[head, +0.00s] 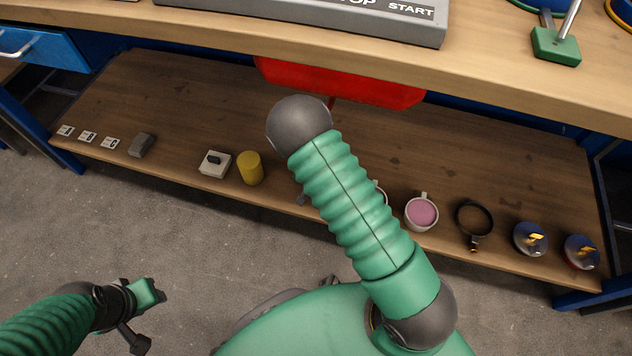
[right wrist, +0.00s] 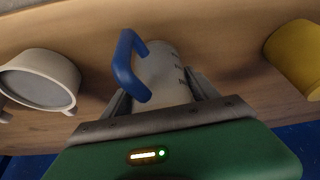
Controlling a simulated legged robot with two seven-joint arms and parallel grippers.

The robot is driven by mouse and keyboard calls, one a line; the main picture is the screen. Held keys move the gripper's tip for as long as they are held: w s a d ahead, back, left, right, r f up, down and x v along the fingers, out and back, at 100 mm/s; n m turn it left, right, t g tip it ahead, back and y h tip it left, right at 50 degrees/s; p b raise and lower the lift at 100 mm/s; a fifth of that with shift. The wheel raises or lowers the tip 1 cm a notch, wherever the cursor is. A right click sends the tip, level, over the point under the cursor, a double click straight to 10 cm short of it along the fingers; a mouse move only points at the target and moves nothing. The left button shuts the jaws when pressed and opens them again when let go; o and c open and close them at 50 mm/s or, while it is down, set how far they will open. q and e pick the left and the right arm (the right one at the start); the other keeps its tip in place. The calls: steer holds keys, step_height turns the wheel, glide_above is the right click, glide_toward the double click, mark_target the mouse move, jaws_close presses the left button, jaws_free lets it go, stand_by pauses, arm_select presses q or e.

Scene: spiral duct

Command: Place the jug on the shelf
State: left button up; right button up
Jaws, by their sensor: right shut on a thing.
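The jug (right wrist: 165,75) is a pale cylinder with dark markings and a blue handle (right wrist: 128,68), in the right wrist view. My right gripper (right wrist: 162,100) is shut on it, one finger on each side. I cannot tell whether the jug touches the shelf. In the head view my right arm hides the jug and most of that gripper. The shelf (head: 200,100) is the long brown wooden board under the workbench; its wood also shows in the right wrist view (right wrist: 220,30). My left gripper (head: 150,317) is open and empty over the grey floor at the lower left.
On the shelf stand a yellow cylinder (head: 250,168), a white switch box (head: 215,164), a cup with pink contents (head: 421,212), a black ring clamp (head: 474,218) and two blue round items (head: 530,238). A red bin (head: 340,82) hangs under the bench top (head: 200,30).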

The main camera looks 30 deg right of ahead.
steer(key=o, duration=1.7)
steer(key=shift+f, duration=0.15)
steer(key=s+a+r+n+y+p, duration=0.1)
steer(key=s+a+r+n+p, duration=0.1)
steer(key=s+r, duration=0.3)
steer(key=s+a+r+n+y+p, duration=0.1)
steer(key=s+a+r+n+p, duration=0.2)
steer(key=r, duration=1.1)
steer(key=s+a+r+n+y+p, duration=0.1)
steer(key=s+a+r+n+p, duration=0.1)
steer(key=s+a+r, duration=0.4)
steer(key=shift+s+a+r+n+g, duration=0.15)
steer(key=shift+s+r+n, duration=0.15)
steer(key=shift+r, duration=0.3)
steer(key=shift+s+r+n+g, duration=0.1)
steer(key=shift+s+r+n, duration=0.2)
steer(key=shift+r, duration=0.25)
steer(key=shift+s+a+r+n+g, duration=0.1)
steer(key=shift+s+r+n+g, duration=0.1)
steer(key=shift+s+r, duration=0.3)
